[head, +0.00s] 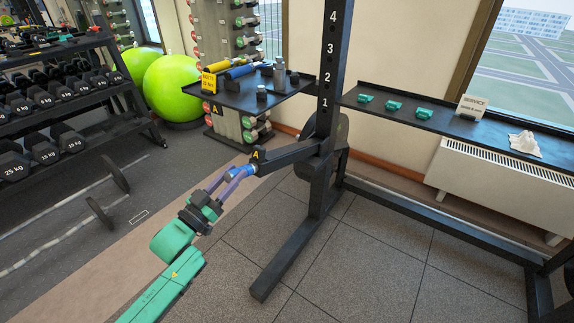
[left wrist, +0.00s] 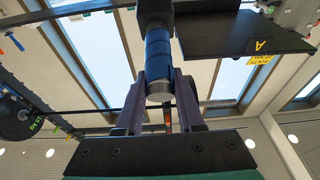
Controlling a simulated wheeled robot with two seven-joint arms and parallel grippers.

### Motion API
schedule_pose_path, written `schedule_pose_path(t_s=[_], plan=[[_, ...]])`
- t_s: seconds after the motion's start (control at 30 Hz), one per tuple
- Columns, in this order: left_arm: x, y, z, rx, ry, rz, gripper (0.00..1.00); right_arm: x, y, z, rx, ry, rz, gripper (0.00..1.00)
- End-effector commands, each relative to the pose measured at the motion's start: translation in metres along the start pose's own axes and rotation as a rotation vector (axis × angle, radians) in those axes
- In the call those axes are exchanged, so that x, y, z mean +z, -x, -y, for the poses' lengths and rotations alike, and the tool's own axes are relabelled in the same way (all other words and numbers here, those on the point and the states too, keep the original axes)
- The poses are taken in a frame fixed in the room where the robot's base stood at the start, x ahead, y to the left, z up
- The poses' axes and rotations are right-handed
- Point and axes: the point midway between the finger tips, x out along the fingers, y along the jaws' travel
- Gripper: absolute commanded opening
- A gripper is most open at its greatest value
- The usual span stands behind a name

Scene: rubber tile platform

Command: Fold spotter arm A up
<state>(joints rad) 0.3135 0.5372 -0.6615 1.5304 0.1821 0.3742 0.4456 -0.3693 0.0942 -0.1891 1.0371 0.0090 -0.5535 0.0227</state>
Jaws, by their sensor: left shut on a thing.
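Spotter arm A (head: 290,153) is a black bar that reaches out to the left from the rack upright (head: 330,90). It looks roughly level and carries a yellow letter A near its outer end. A blue grip (head: 249,169) sits at that end. My left gripper (head: 233,176) has its purple fingers shut on the blue grip. In the left wrist view the blue grip (left wrist: 158,55) stands between the two fingers (left wrist: 158,98), below a black end piece. The fingers hide part of the grip. My right gripper is not in view.
A black shelf marked A (head: 245,97) with bottles and rollers hangs above and left of the arm. Another shelf (head: 455,124) with small green items is on the right. A dumbbell rack (head: 60,105) and green balls stand left. Floor below is clear.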

Motion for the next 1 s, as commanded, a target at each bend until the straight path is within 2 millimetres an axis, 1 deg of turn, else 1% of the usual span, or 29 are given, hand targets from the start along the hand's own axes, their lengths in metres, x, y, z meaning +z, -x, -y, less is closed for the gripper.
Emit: schedule_pose_path(t_s=[0.03,0.23,0.4,0.5,0.53,0.6,0.87,1.0], plan=[[-0.014,-0.006,0.001,0.0,-0.003,-0.012,0.0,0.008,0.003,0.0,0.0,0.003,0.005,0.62],[-0.032,-0.019,0.001,0.0,-0.003,-0.01,0.0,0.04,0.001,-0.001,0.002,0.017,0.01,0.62],[-0.048,-0.029,0.001,0.001,-0.003,-0.01,0.0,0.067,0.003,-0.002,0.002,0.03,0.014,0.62],[-0.063,-0.038,0.001,0.001,-0.004,-0.012,0.0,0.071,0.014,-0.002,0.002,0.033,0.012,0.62],[-0.066,-0.04,0.001,0.001,-0.004,-0.011,0.0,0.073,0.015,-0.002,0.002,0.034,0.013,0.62],[-0.068,-0.043,0.001,0.001,-0.003,-0.011,0.0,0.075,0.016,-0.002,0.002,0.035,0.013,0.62],[-0.067,-0.043,0.001,0.001,-0.003,-0.011,0.0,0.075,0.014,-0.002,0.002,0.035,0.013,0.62],[-0.079,-0.055,0.001,0.001,-0.003,-0.013,0.0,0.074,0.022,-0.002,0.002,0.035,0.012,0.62]])
